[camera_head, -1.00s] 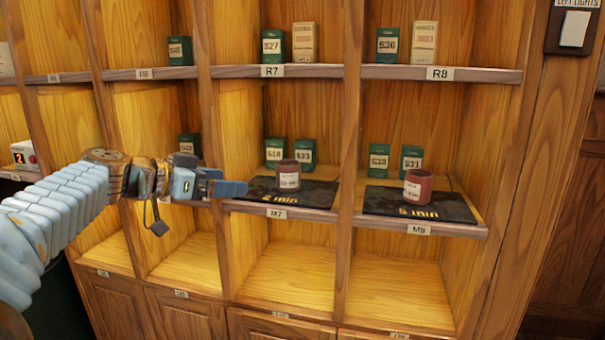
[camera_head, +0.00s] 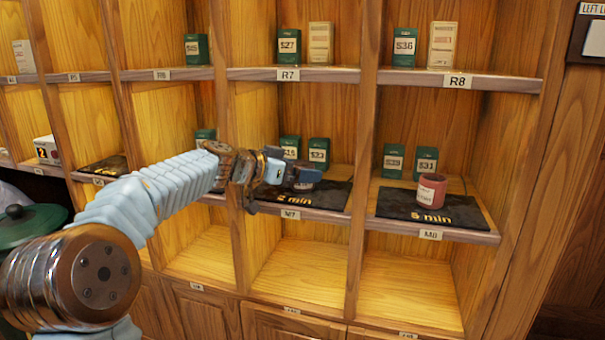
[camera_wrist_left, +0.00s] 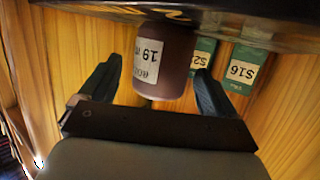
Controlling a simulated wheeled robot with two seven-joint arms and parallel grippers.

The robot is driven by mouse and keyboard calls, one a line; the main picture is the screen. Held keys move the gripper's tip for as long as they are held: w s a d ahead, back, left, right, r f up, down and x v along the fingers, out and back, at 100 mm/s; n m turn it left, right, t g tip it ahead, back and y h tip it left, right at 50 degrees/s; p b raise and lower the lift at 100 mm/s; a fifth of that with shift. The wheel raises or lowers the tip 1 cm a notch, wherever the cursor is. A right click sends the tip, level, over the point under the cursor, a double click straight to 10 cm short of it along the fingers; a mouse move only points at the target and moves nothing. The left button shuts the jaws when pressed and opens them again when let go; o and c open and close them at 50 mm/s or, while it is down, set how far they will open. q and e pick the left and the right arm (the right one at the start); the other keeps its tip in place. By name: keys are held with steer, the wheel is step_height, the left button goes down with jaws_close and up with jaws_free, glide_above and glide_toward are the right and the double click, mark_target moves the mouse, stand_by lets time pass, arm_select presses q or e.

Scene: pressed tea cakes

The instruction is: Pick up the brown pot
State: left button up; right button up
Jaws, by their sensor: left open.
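A brown pot with a white label stands on the black mat (camera_head: 325,197) of shelf M7. In the head view only a small part of this pot (camera_head: 304,187) shows behind my left gripper (camera_head: 305,174). In the left wrist view, which is upside down, the brown pot (camera_wrist_left: 172,60) is between the two spread fingers of my left gripper (camera_wrist_left: 158,72), its label partly in sight. The fingers are open, with a gap beside the pot. A second, redder brown pot (camera_head: 432,190) stands on the mat (camera_head: 400,203) of shelf M8. My right gripper is not in view.
Green boxes (camera_head: 319,151) stand behind the pot in M7, and more green boxes (camera_head: 393,160) stand in M8. Wooden dividers (camera_head: 362,130) flank the compartments. The upper shelf (camera_head: 300,74) holds green and pale boxes. The compartments below are empty.

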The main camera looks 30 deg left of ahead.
arm_select(q)
steer(key=shift+x, duration=0.8)
steer(key=c, duration=1.2)
